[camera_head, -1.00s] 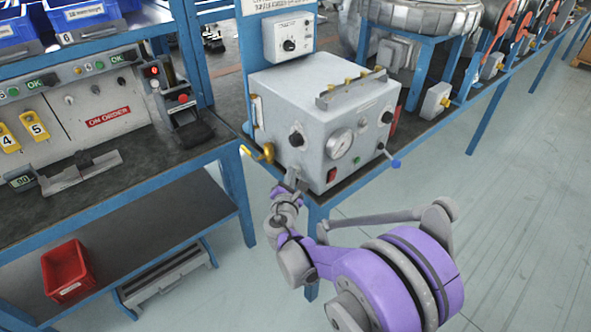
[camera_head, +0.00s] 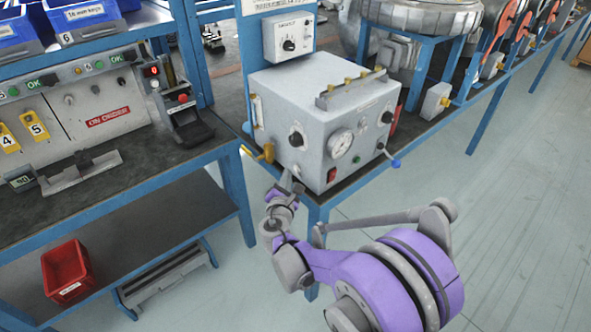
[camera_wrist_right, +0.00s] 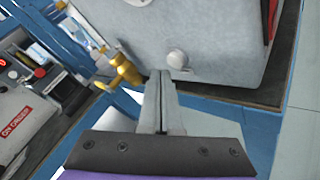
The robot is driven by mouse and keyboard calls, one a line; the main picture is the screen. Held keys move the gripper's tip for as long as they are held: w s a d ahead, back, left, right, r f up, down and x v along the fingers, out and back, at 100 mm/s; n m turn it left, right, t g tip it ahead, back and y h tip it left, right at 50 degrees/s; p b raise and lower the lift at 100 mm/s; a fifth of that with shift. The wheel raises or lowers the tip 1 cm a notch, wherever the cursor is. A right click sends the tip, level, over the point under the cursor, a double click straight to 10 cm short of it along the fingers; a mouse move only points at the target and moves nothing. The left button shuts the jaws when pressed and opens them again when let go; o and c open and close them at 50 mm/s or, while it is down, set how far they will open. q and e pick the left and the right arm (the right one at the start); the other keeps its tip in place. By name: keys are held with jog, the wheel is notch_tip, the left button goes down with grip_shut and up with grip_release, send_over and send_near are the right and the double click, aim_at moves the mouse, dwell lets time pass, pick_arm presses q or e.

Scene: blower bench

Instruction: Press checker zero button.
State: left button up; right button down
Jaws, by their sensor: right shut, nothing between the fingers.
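The checker (camera_head: 320,115) is a pale grey box with a round gauge (camera_head: 340,143) on its front, standing on the bench corner. My right gripper (camera_head: 287,177) is shut and empty at the lower left of this face. In the right wrist view its fingertips (camera_wrist_right: 160,74) lie just below and left of the button; a small gap seems to separate them. My left gripper is out of view.
A yellow valve (camera_wrist_right: 124,72) juts out close to the left of my right fingers. A red switch (camera_head: 332,174) and a blue-tipped lever (camera_head: 394,162) are on the checker's right part. The floor in front is clear.

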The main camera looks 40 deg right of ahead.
jog(key=shift+s+a, duration=0.15)
jog(key=shift+a, duration=2.4)
jog(key=shift+s, duration=0.1)
jog(key=s+f+m+g+y, duration=0.25)
jog(key=s+m+g, duration=0.25)
jog(key=s+m, duration=0.65)
jog(key=s+a+f+m+g+y, duration=0.1)
jog(key=s+a+f+m+y, duration=0.1)
jog(key=s+a+m+y, duration=0.5)
jog(key=s+a+f+m+g+y, duration=0.15)
jog(key=s+a, duration=0.35)
jog(key=s, duration=0.5)
pick_arm(q)
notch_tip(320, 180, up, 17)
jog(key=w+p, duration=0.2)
jog(key=p, duration=1.3)
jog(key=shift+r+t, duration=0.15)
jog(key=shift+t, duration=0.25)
pick_arm(e)
notch_tip(320, 180, up, 16)
jog(key=w, duration=0.1)
jog(key=shift+w+a+r+m, duration=0.15)
jog(key=shift+a+m, duration=0.15)
jog(key=shift+a, duration=0.15)
